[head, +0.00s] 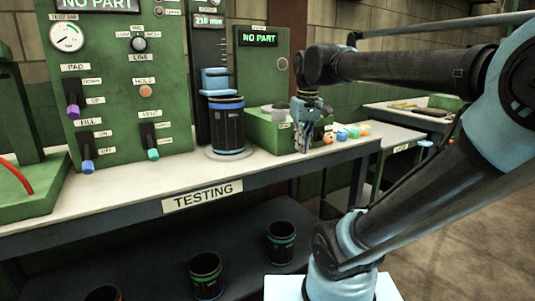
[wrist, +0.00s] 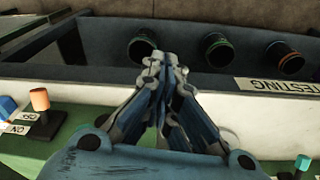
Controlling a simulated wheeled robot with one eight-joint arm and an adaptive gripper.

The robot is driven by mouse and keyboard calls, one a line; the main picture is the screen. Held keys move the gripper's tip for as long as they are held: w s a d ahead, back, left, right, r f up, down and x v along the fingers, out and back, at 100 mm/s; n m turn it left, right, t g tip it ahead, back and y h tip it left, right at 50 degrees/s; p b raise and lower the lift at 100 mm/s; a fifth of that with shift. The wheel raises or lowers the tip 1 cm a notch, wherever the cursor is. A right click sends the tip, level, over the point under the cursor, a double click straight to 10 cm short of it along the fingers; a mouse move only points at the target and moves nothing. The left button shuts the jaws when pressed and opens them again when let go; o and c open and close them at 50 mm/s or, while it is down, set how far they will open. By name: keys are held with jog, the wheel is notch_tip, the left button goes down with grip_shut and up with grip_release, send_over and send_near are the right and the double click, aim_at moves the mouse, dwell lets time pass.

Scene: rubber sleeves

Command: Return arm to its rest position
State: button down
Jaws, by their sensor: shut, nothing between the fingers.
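My arm (head: 400,68) reaches in from the right over the testing bench. My gripper (head: 304,148) hangs at its end, pointing down near the right part of the bench top, in front of a green box. In the wrist view my gripper (wrist: 163,62) has its fingertips together, with nothing between them. Beyond the fingers, the wrist view shows the bench edge and the lower shelf.
A black sleeve with a blue band (head: 227,125) stands on a round base under the height gauge. A green control panel (head: 125,90) stands to the left. Small coloured pieces (head: 347,133) lie right of my gripper. Several dark sleeves (head: 281,243) stand on the lower shelf.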

jog(key=s+d+f+m, duration=0.1)
jog(key=s+d+f, duration=0.1)
jog(key=f, duration=0.5)
jog(key=s+d+f+m, duration=0.1)
jog(key=s+d+f, duration=0.2)
jog(key=s+f, duration=0.2)
jog(key=s+d+f+m, duration=0.2)
jog(key=s+d+f, duration=0.1)
jog(key=f, duration=0.6)
jog(key=shift+s+f+t, duration=0.25)
jog(key=shift+f+t, duration=0.05)
jog(key=shift+t, duration=0.1)
jog(key=shift+w+f, duration=0.2)
jog(key=shift+w, duration=0.25)
